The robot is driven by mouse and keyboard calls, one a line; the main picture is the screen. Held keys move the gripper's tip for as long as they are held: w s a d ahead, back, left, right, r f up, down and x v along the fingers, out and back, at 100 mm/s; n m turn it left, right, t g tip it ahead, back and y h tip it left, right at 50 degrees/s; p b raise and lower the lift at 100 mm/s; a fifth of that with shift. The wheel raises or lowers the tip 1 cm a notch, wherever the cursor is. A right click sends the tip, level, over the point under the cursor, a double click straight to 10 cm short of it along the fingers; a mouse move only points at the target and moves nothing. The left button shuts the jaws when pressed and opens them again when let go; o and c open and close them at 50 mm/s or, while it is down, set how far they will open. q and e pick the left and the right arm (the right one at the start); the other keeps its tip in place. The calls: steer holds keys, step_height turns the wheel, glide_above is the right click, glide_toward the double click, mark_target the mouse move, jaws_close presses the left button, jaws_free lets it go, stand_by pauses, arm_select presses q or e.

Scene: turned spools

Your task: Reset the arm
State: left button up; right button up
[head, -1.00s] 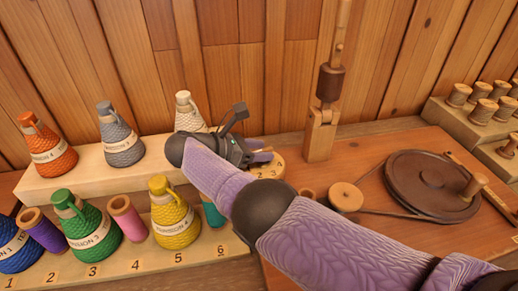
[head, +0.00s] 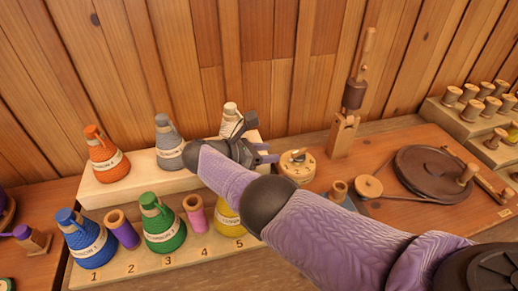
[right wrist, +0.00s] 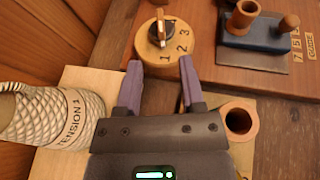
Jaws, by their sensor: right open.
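My right arm reaches in from the lower right in the head view. My right gripper (head: 262,153) is above the right end of the raised rack (head: 135,186), next to the white bottle (head: 230,115). In the right wrist view its two purple fingers (right wrist: 160,85) are apart with nothing between them. Just beyond the fingertips is a round wooden dial (right wrist: 163,45) numbered 1, 2, 3 with a dark knob; it also shows in the head view (head: 297,166). My left gripper is not in view.
Orange (head: 104,155), grey (head: 168,143), blue (head: 88,238) and green (head: 160,223) bottles stand on the stepped rack; my arm partly covers a yellow one (head: 228,219). At right are a wooden post (head: 343,135), a dark wheel (head: 432,182) and spools on steps (head: 470,112).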

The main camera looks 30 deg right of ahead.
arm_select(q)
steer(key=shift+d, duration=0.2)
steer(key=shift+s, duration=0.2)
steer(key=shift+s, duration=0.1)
